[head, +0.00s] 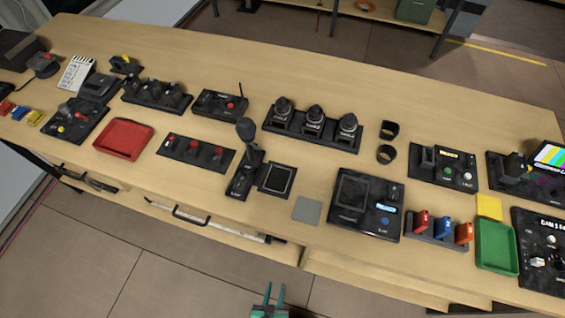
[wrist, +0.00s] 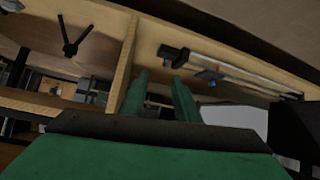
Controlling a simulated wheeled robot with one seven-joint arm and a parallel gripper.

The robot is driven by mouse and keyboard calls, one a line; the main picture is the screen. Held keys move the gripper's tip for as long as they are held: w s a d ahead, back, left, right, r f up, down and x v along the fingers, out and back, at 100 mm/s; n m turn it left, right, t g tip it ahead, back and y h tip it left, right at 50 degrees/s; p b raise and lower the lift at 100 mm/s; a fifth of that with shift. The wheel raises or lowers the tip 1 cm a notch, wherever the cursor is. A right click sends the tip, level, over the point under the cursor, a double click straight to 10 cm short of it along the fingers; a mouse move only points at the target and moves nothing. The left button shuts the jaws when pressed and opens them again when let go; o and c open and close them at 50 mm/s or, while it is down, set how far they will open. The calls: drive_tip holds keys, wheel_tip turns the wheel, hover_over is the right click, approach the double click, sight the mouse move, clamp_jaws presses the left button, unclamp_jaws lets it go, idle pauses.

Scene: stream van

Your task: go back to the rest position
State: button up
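My gripper (head: 268,293) shows at the bottom middle of the head view, in front of the table's near side and apart from it. Its two green fingers are spread with a gap between them, and nothing shows in the gap. In the wrist view the fingers (wrist: 160,90) point at wooden compartments that hold dark objects and rods, and they stand apart. The long wooden table (head: 300,250) lies beyond the gripper. The rest of my arm is mostly out of the head view.
The tabletop holds a red tray (head: 123,139), a black microphone-like stick (head: 247,160), a green tray (head: 496,246), and several control boxes. The floor (head: 150,275) in front is clear.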

wheel_tip(320, 180, up, 44)
drive_tip(key=s+d+n+t+y, duration=0.1)
drive_tip(key=s+d+t+y, duration=0.1)
drive_tip(key=t, duration=0.3)
drive_tip(key=shift+d, duration=0.3)
